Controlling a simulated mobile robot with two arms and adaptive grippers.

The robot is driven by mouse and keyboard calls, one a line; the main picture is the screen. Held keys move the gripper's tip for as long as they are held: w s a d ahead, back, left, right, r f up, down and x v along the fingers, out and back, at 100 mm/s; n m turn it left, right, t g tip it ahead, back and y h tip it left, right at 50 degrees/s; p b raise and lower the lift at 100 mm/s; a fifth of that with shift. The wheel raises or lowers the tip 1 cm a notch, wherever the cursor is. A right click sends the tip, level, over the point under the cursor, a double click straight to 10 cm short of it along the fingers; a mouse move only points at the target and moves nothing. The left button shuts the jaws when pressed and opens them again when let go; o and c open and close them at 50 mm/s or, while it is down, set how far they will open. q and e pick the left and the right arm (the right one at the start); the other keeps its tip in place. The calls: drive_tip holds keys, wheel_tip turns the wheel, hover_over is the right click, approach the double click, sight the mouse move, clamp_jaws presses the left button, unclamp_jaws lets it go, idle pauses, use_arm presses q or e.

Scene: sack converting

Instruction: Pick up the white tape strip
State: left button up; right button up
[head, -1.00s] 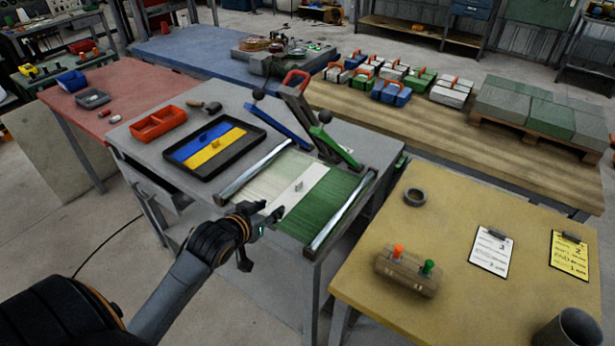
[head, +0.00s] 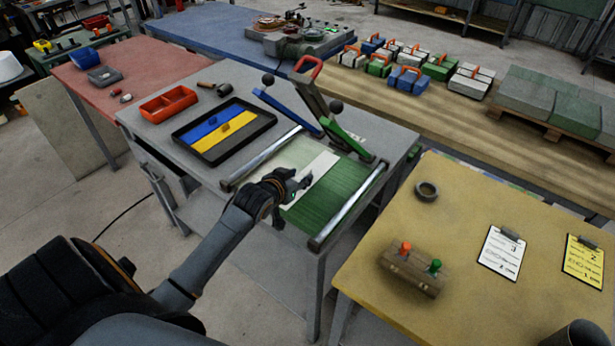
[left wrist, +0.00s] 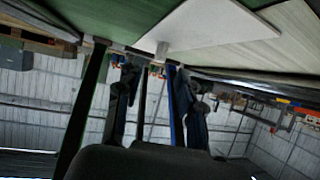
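The white tape strip (head: 322,168) lies between a pale sheet and a green sheet on the grey bench's sliding frame. In the left wrist view the white strip (left wrist: 215,24) is close, with a small pale tab (left wrist: 162,48) standing from it. My left gripper (head: 302,183) is at the strip's near part and hides some of it in the head view. In the left wrist view its two dark fingers (left wrist: 158,85) are apart, with the tab between and just beyond their tips. I see nothing held. My right gripper is not in view.
A black tray (head: 180,137) with blue and yellow strips and a red bin (head: 143,109) lie left on the bench. Metal rails (head: 350,205) flank the sheets. A lever (head: 310,95) with a red handle rises behind. A tan table (head: 385,310) stands right.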

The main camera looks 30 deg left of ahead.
sight(307, 173)
use_arm(q)
drive_tip(key=shift+p+x, duration=0.35)
drive_tip(key=shift+x, duration=2.05)
clamp_jaws()
